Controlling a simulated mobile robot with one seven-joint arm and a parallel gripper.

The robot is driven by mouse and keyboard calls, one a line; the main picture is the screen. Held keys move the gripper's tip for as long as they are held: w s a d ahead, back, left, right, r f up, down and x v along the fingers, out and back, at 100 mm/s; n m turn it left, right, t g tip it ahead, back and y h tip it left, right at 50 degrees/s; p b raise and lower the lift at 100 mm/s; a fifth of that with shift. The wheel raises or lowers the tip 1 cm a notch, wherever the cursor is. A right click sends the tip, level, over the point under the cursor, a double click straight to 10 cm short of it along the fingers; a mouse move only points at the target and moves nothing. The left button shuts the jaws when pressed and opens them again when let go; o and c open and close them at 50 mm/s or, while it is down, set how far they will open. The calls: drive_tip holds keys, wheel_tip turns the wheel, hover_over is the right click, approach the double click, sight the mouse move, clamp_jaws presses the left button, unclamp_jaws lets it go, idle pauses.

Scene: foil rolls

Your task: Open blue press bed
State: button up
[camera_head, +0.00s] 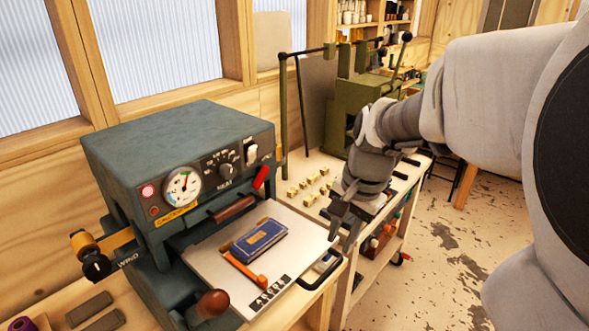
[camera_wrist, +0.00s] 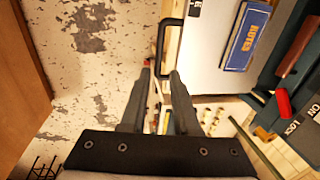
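The dark blue-grey press (camera_head: 182,160) stands at left in the head view. Its pale flat bed (camera_head: 205,262) sticks out from under the body, with a blue book (camera_head: 258,240) and an orange strip (camera_head: 245,271) lying on it. A black bar handle (camera_head: 322,274) is on the bed's right edge; it also shows in the wrist view (camera_wrist: 161,40). My gripper (camera_head: 343,237) is open and empty, pointing down near the bed's right corner. In the wrist view my fingertips (camera_wrist: 160,74) are at the near end of the handle; I cannot tell whether they touch it.
A wooden-knobbed lever (camera_head: 212,304) is at the press's front and a red lever (camera_head: 261,177) at its right. A green press (camera_head: 365,105) and small brass blocks (camera_head: 312,187) are on the bench behind. Open floor (camera_head: 440,260) lies to the right.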

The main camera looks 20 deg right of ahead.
wheel_tip(320, 180, up, 8)
drive_tip(key=s, duration=0.1)
drive_tip(key=shift+d+r, duration=0.15)
drive_tip(key=shift+d, duration=0.15)
drive_tip(key=s+a+f+n+t+h, duration=0.1)
drive_tip(key=s+a+f+n+t, duration=0.1)
drive_tip(key=s+a+n, duration=0.5)
drive_tip(key=s+n+t, duration=0.1)
drive_tip(key=s+n, duration=0.1)
drive_tip(key=n, duration=0.2)
drive_tip(key=shift+s+a+f+t, duration=0.15)
drive_tip(key=shift+s+t, duration=0.25)
idle(1.6)
